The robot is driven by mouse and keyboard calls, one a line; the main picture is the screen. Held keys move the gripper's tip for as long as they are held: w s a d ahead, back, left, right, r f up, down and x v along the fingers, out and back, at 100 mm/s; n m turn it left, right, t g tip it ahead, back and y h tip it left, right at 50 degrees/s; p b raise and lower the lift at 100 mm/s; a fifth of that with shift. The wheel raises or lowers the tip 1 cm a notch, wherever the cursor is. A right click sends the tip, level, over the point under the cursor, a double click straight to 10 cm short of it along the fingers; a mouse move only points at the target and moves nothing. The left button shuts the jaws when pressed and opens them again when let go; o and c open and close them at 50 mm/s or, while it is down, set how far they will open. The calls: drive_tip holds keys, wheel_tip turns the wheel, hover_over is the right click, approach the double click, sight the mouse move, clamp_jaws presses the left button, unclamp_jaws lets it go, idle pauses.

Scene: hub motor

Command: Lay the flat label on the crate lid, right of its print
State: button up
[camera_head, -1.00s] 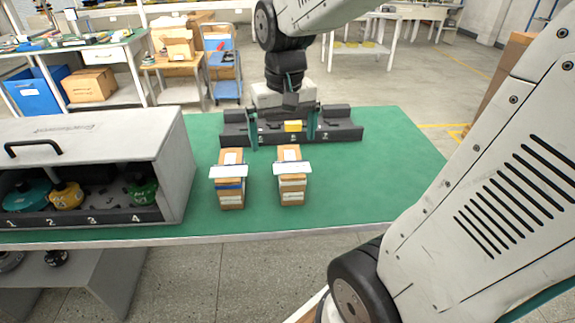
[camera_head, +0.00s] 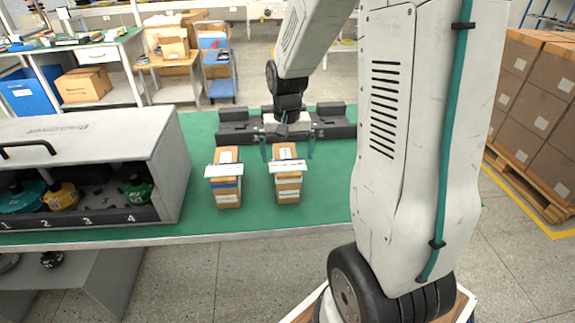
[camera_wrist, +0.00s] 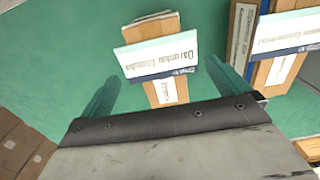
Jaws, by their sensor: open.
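Two white labels with print lie across two small cardboard boxes on the green table: a left label (camera_head: 225,171) and a right label (camera_head: 287,165). The wrist view shows the nearer label (camera_wrist: 158,55) with a dark band, overhanging its box (camera_wrist: 165,92), and another label (camera_wrist: 290,35) at the right. I cannot tell which one is flat. My gripper (camera_head: 287,150) is open over the right box, its teal fingers on either side; it also shows in the wrist view (camera_wrist: 165,95). It holds nothing. The grey crate's lid (camera_head: 130,125) at left bears faint print.
The crate's open front shows numbered bays with teal, yellow and green parts (camera_head: 62,196). A black fixture (camera_head: 235,130) stands behind the boxes. The table between crate and boxes is clear. Stacked cartons (camera_head: 535,105) stand at right.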

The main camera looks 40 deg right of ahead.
drive_tip(key=shift+f, duration=0.55)
drive_tip(key=shift+f, duration=0.25)
drive_tip(key=c, duration=0.8)
drive_tip(key=shift+o, duration=0.2)
drive_tip(key=shift+r, duration=0.1)
drive_tip(key=shift+r, duration=0.6)
drive_tip(key=r, duration=0.1)
drive_tip(key=d+r, duration=0.1)
drive_tip(key=r, duration=0.1)
drive_tip(key=shift+w, duration=0.15)
drive_tip(key=w+d, duration=0.2)
drive_tip(key=d, duration=0.5)
drive_tip(key=w+d+r, duration=0.1)
drive_tip(key=w+d, duration=0.2)
drive_tip(key=d, duration=0.4)
